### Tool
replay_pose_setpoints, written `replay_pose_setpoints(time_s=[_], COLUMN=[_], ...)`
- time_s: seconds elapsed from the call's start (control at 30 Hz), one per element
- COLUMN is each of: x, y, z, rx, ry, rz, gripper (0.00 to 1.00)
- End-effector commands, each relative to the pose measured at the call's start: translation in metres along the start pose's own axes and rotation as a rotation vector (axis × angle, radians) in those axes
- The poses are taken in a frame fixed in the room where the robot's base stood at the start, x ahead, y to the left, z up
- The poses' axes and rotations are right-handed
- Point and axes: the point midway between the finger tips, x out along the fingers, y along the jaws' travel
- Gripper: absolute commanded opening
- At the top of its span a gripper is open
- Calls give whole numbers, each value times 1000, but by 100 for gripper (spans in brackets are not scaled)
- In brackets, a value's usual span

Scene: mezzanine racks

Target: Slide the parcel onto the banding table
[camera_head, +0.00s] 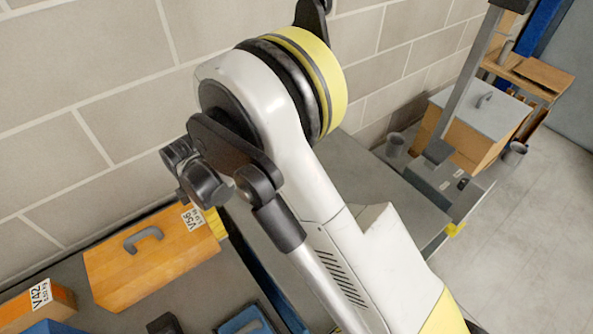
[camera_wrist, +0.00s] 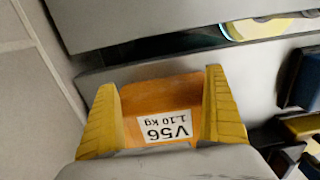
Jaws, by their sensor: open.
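An orange parcel labelled V56 (camera_head: 150,262), with a grey handle on top, lies on a dark grey surface (camera_head: 75,285) at the lower left of the head view. In the wrist view, the labelled end of the parcel (camera_wrist: 190,93) shows between the two yellow fingers of my gripper (camera_wrist: 161,82). The fingers stand apart, one on each side of it; I cannot tell whether they touch it. A grey table (camera_head: 378,193), probably the banding table, lies right of the parcel, partly behind my arm.
A smaller orange box labelled V42 (camera_head: 38,303) lies left of the parcel, with blue items (camera_head: 247,322) in front. A block wall (camera_head: 85,110) runs behind. A grey-lidded box (camera_head: 480,115), grey cups (camera_head: 395,145) and an upright post (camera_head: 468,75) stand at the right.

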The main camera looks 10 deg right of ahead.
Motion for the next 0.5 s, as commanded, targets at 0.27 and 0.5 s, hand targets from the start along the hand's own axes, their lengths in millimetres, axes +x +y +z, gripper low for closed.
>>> replay_pose_setpoints(time_s=[0.27,0.5], x=[0,0], y=[0,0], z=[-4,-7], rx=[-1,-1], ry=[1,1], rz=[0,0], gripper=[100,100])
